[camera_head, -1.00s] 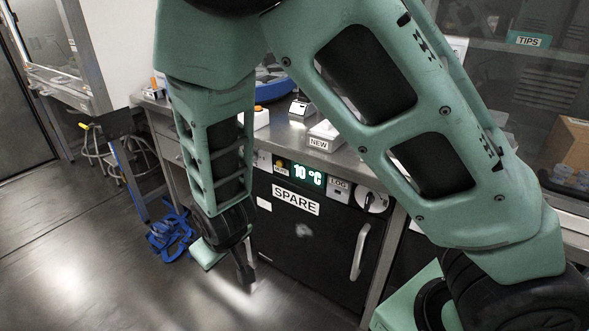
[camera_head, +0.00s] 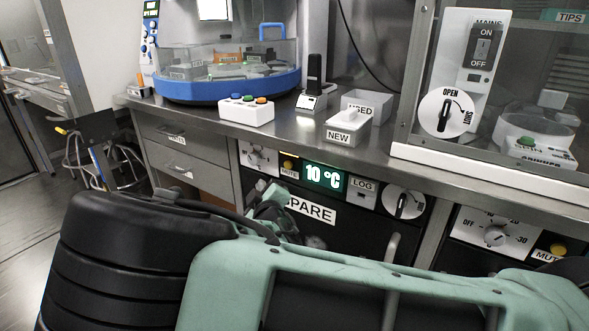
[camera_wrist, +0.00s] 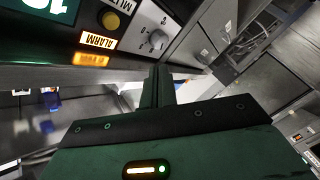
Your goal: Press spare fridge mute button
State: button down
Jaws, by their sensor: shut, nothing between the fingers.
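The spare fridge's mute button (camera_head: 289,163) is a small yellow knob on the fridge's front panel, between a dial and the green "10 °C" display (camera_head: 323,177). In the wrist view the mute button (camera_wrist: 111,19) appears upside down at top left, beside its MUTE label and a glowing ALARM label (camera_wrist: 97,41). My gripper (camera_wrist: 160,72) is shut and empty; its fingertips are below and right of the button in that view, apart from it. In the head view my wrist is just below the panel, left of the SPARE label (camera_head: 312,212); the fingertips are hard to make out.
A second MUTE button (camera_head: 557,250) is on another panel at lower right. The panel's white dial (camera_wrist: 155,38) is close to the fingers. The steel bench edge (camera_head: 220,124) overhangs the panel. A button box (camera_head: 246,110) and a NEW tray (camera_head: 345,130) stand on the bench.

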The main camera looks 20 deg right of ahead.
aim_at(288, 165)
jog(key=shift+w+d, duration=0.85)
jog(key=shift+d, duration=0.35)
jog(key=shift+w+d, duration=0.85)
jog(key=shift+d, duration=0.35)
jog(key=shift+w+d, duration=0.85)
jog(key=shift+d, duration=0.35)
jog(key=shift+w+d, duration=0.25)
jog(key=shift+d, duration=0.1)
jog(key=shift+w+d, duration=0.3)
jog(key=shift+d, duration=0.1)
dwell(0.7)
jog(key=shift+a, duration=0.1)
jog(key=shift+s+a, duration=0.55)
jog(key=shift+a, duration=0.05)
jog(key=shift+a, duration=0.1)
